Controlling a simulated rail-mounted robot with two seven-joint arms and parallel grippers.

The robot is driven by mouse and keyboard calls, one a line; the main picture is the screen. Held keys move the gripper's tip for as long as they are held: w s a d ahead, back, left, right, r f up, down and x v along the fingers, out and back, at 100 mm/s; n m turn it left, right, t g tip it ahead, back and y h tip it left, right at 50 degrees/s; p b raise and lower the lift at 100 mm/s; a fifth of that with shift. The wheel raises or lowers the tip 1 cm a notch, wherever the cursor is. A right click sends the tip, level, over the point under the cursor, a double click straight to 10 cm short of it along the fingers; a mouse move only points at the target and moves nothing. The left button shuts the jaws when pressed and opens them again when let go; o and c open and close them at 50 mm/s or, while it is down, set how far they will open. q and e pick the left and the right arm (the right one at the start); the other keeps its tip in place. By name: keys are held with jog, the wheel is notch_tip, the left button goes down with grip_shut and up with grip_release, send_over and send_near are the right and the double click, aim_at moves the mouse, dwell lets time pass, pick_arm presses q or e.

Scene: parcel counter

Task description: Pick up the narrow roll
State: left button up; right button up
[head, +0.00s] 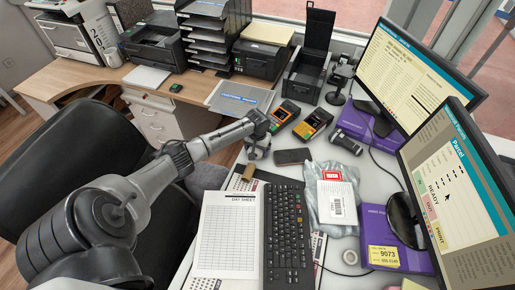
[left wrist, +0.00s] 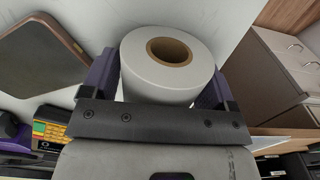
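A white paper roll with a brown core (left wrist: 150,77) stands on end between the purple fingers of my left gripper (left wrist: 162,80) in the left wrist view. The fingers flank it closely, and I cannot tell whether both press on it. In the head view my left gripper (head: 258,146) is over the desk's left edge, and the roll there is mostly hidden. My right gripper is not in view.
Two card terminals (head: 316,123) and a dark phone-like slab (head: 292,156) lie close to my left gripper. A keyboard (head: 287,236), a day sheet (head: 228,232) and a grey parcel bag (head: 322,188) fill the desk front. Two monitors stand at the right.

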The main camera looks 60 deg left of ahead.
pick_arm(q)
jog(key=c, duration=0.7)
jog(key=shift+r, duration=0.1)
